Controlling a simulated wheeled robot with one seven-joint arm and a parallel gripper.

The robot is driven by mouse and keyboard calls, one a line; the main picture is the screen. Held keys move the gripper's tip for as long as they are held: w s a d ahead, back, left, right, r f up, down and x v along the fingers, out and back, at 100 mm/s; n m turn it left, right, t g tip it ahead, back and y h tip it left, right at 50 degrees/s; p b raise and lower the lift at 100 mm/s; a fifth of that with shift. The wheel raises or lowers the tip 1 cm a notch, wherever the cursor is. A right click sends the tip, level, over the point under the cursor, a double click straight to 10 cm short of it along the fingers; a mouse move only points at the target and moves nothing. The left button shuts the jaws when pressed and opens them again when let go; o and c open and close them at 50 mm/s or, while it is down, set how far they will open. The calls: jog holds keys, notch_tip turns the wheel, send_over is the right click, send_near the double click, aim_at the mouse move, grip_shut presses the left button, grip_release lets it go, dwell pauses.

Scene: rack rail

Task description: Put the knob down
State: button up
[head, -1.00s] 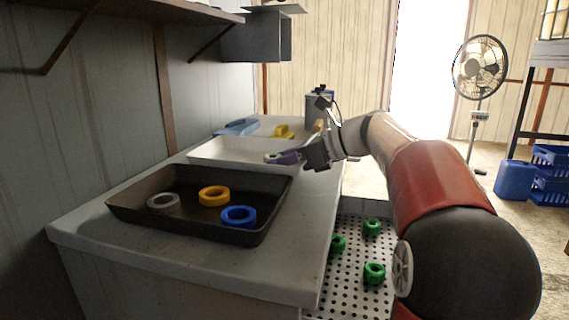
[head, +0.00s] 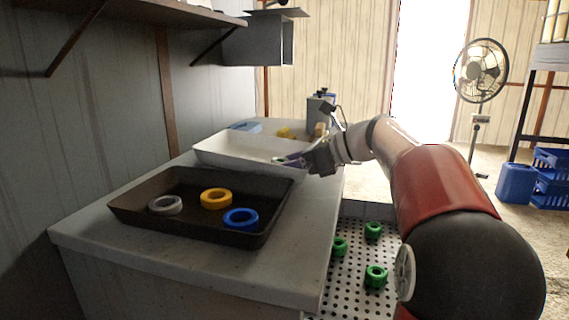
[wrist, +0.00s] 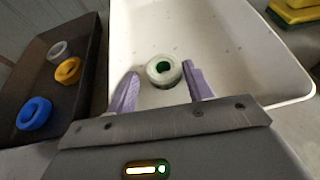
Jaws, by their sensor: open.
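A pale, whitish-green ring-shaped knob (wrist: 163,81) with a dark green centre shows in the wrist view. It is in the white tray (wrist: 232,50), between the two purple fingers of my gripper (wrist: 160,72). The fingers are spread, with a visible gap on each side of the knob. In the head view my gripper (head: 288,160) is low at the near right side of the white tray (head: 225,152). The knob is too small and covered there to make out clearly.
A dark tray (head: 140,213) nearer on the counter holds a grey ring (head: 166,212), a yellow ring (head: 215,206) and a blue ring (head: 241,226). Green knobs (head: 376,284) stand on a perforated panel (head: 338,290) below the counter's right edge. Yellow and blue items lie behind the white tray.

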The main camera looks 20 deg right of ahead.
jog(key=v, duration=1)
jog(key=shift+d+p, duration=0.1)
jog(key=shift+p, duration=0.25)
jog(key=shift+s+d+r, duration=0.25)
jog(key=shift+s+d, duration=0.15)
jog(key=shift+s, duration=0.05)
